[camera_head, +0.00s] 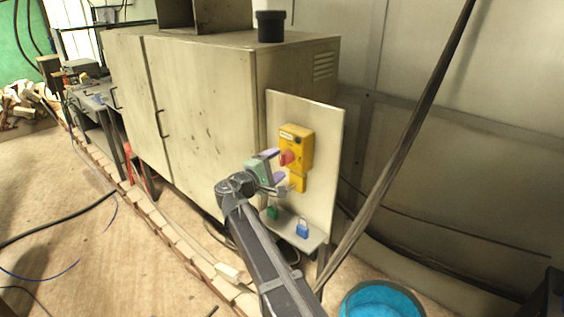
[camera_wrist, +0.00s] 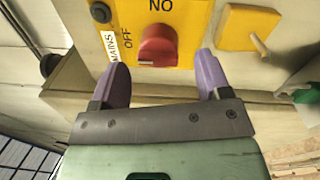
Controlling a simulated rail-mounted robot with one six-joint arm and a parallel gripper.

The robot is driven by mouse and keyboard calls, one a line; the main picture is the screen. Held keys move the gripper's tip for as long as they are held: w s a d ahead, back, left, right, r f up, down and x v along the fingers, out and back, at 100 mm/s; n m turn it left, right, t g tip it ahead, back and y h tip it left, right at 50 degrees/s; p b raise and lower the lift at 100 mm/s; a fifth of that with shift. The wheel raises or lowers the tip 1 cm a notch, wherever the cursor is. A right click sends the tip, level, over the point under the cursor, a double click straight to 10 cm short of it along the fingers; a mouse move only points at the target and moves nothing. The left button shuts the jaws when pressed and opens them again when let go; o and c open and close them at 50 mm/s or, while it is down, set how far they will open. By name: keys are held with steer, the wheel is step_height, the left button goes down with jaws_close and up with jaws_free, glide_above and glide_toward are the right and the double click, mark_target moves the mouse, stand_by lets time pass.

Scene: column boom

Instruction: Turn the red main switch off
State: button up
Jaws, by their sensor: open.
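The red main switch (camera_head: 287,157) is a rotary knob on a yellow box (camera_head: 298,139), fixed to a pale upright panel (camera_head: 325,165). In the wrist view the red knob (camera_wrist: 157,46) sits on the yellow plate with "NO" and "OFF" lettering and a "MAINS" label (camera_wrist: 108,45) beside it. My gripper (camera_head: 276,165) is in front of the panel, close to the knob. Its two purple fingers (camera_wrist: 162,75) are open and spread on either side of the knob in the picture, with nothing between them. Whether the fingertips reach around the knob or stop short of it, I cannot tell.
Below the switch is a smaller yellow part (camera_head: 298,183). A large cabinet (camera_head: 205,110) stands behind the panel. A slanted pole (camera_head: 405,150) and a blue-filled bucket (camera_head: 382,300) are to the right.

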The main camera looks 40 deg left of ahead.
steer(key=s, duration=0.7)
steer(key=shift+s+a+f, duration=0.25)
steer(key=shift+s, duration=0.1)
steer(key=w+d+f+m+g+h, duration=0.1)
steer(key=d+f+m+g, duration=0.45)
steer(key=d, duration=0.95)
steer(key=w+d+f+m+g+h, duration=0.25)
steer(key=d+f+g, duration=0.55)
steer(key=d, duration=0.6)
steer(key=s+d+f+m+g+y, duration=0.1)
steer(key=d+m, duration=0.3)
steer(key=d, duration=0.8)
steer(key=s+d+f+m+g+y, duration=0.2)
steer(key=d+m, duration=0.1)
steer(key=d, duration=1)
steer(key=s+d+f+m+g+y, duration=0.1)
steer(key=d+m, duration=0.3)
steer(key=d, duration=0.9)
steer(key=shift+s+f+m+g+y, duration=0.3)
steer(key=shift+s+g+y, duration=0.05)
steer(key=shift+s+g, duration=0.25)
